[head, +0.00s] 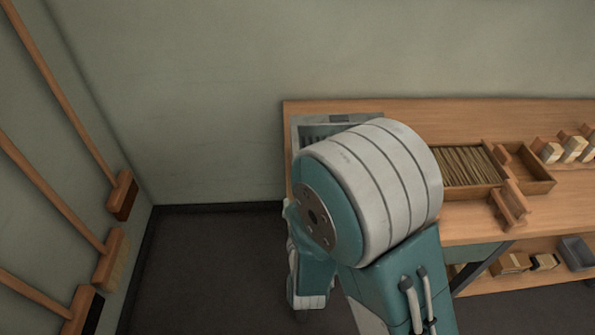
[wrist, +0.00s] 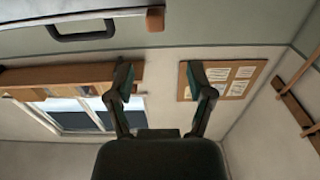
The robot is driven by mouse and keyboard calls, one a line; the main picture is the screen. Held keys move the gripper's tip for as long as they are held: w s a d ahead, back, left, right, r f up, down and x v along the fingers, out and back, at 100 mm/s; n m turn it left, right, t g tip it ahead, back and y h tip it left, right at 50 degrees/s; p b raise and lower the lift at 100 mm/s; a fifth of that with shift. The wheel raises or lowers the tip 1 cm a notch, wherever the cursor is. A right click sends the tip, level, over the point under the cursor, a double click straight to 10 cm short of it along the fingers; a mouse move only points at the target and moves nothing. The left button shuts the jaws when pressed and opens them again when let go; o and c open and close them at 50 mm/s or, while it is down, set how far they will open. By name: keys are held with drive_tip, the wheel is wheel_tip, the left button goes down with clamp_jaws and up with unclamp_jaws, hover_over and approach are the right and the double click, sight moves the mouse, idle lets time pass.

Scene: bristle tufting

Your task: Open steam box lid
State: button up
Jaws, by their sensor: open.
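The grey metal steam box (head: 300,127) stands at the left end of the wooden bench, largely hidden behind my arm. Its rim and some dark slots show; I cannot tell how the lid sits. In the wrist view, my gripper (wrist: 160,76) has its two dark fingers spread wide with nothing between them. A black loop handle (wrist: 82,37) and a pale bar with a wooden end (wrist: 155,18) show at the top left, beyond the fingertips and apart from them. I cannot tell whether they belong to the box. My gripper is hidden in the head view.
A tray of brown bristle sticks (head: 465,166) and several brush blocks (head: 572,148) lie on the bench (head: 560,205) to the right. Long-handled brooms (head: 118,196) line the left wall. The dark floor (head: 210,260) left of the bench is clear.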

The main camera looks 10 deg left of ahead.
drive_tip(key=x, duration=1)
drive_tip(key=shift+w+d, duration=0.15)
drive_tip(key=shift+d, duration=0.1)
clamp_jaws()
